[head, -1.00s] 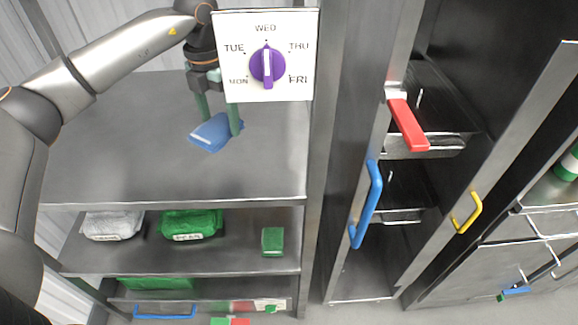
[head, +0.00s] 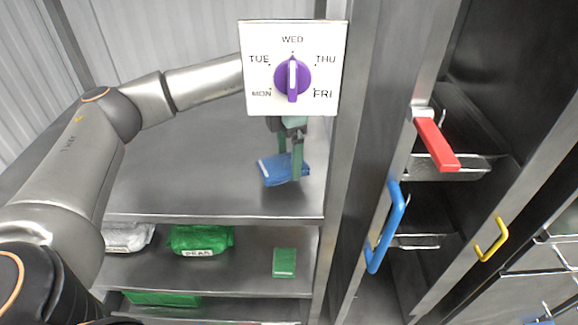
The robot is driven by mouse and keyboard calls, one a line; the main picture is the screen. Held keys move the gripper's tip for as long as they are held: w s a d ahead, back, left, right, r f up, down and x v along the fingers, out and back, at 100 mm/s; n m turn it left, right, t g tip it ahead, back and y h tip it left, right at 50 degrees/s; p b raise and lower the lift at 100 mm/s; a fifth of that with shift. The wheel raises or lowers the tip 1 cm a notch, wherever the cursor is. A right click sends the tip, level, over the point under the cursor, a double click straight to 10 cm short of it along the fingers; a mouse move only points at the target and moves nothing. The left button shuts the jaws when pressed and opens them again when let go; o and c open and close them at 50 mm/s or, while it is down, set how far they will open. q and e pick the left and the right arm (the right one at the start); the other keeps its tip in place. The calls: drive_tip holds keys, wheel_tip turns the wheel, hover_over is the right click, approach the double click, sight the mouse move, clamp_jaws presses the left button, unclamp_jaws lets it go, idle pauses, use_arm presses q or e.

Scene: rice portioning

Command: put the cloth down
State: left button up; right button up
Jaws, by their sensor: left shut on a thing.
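The blue cloth (head: 283,170) is a folded pad with a pale edge, just above or on the top shelf (head: 190,180), near its right end. I cannot tell whether it touches the shelf. My left gripper (head: 285,158) is shut on the cloth, fingers pointing down. The upper part of the gripper is hidden behind the day dial panel. My right gripper is not in view.
The white day panel (head: 258,98) with a purple knob stands before the shelf's right post. Lower shelves hold a green bag (head: 200,240), a white bag (head: 128,237) and a green block (head: 284,262). A cabinet with red (head: 436,145) and blue (head: 385,228) handles is right. The top shelf's left is clear.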

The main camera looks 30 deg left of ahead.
sight(289, 161)
use_arm(q)
drive_tip(key=shift+f, duration=1.6)
drive_tip(key=shift+f, duration=0.25)
drive_tip(key=o, duration=1.1)
drive_tip(key=shift+r, duration=0.1)
drive_tip(key=shift+c, duration=0.2)
wheel_tip(289, 161, up, 12)
drive_tip(key=shift+r+b, duration=0.2)
drive_tip(key=shift+b, duration=0.2)
